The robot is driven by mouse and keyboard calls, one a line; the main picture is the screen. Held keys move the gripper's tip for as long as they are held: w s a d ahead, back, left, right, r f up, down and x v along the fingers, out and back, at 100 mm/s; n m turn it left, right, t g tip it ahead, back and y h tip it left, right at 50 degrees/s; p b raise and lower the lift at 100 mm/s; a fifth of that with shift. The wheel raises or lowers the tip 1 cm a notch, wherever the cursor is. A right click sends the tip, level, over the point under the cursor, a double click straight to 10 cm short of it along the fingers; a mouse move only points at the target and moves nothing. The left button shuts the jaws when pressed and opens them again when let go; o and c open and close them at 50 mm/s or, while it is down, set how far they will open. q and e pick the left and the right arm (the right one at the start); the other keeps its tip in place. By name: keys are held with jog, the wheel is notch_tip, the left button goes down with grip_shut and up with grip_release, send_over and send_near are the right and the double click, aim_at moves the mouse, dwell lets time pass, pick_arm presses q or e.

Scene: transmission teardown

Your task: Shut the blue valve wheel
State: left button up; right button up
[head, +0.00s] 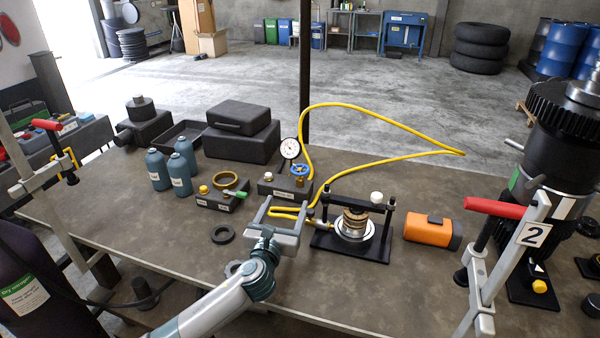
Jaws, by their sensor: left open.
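The blue valve wheel (299,169) sits on a small brass valve (299,181) on a dark box (272,188), beside a round white dial gauge (290,148). My left gripper (286,207) reaches in from the lower part of the head view. Its grey jaws are spread apart, and it is just in front of the valve box, nearer to me than the wheel and apart from it. A stretch of yellow hose shows between the jaws. The wheel is in plain view. My right gripper is out of view.
A yellow hose (390,113) loops behind the valve to a black press frame (323,238) on the right. A box with a green lever (222,197) and blue bottles (180,175) stand left. An orange device (428,232) lies right. Red-handled clamps (497,208) stand at the table edges.

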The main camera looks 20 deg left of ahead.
aim_at(300, 172)
pick_arm(q)
jog(key=w, duration=0.5)
jog(key=w+p, duration=0.1)
jog(key=w, duration=1)
jog(key=shift+a+p, duration=0.3)
jog(key=shift+a, duration=0.1)
jog(key=shift+w, duration=0.65)
jog(key=shift+c, duration=0.4)
jog(key=c, duration=1)
